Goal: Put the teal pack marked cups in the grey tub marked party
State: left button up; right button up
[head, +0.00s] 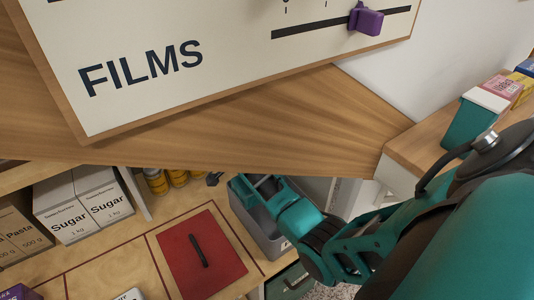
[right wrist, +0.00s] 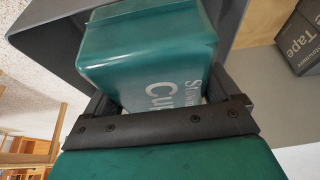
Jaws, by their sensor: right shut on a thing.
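The teal pack marked cups (right wrist: 145,50) fills the middle of the right wrist view, with part of its white lettering showing. My right gripper (right wrist: 162,92) is shut on it, one dark finger on each side. The grey tub (head: 262,232) stands at the lower middle of the head view, partly covered by my right arm. Its marking is not readable. My right gripper (head: 262,190) is at the tub's mouth. A grey tub wall (right wrist: 50,42) shows beside the pack in the wrist view; I cannot tell whether the pack touches it. My left gripper is out of view.
A slanted wooden panel and a FILMS board (head: 200,60) cover the upper head view. A red mat (head: 215,265) with a black bar lies left of the tub. Sugar boxes (head: 85,205) stand further left. A dark Tape box (right wrist: 300,38) shows in the wrist view.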

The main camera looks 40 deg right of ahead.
jog(key=shift+s+d, duration=0.1)
jog(key=shift+d, duration=1.05)
notch_tip(320, 180, down, 6)
jog(key=b, duration=0.2)
jog(key=shift+a+b, duration=0.1)
jog(key=shift+b, duration=0.3)
jog(key=shift+f, duration=0.5)
notch_tip(320, 180, down, 5)
jog(key=b, duration=0.3)
jog(key=shift+r, duration=0.15)
jog(key=shift+d+r, duration=0.15)
jog(key=shift+d, duration=0.05)
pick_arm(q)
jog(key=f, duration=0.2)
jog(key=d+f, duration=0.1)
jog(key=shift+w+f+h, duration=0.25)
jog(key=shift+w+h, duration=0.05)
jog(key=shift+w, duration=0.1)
pick_arm(e)
jog(key=o, duration=1)
jog(key=shift+c, duration=0.2)
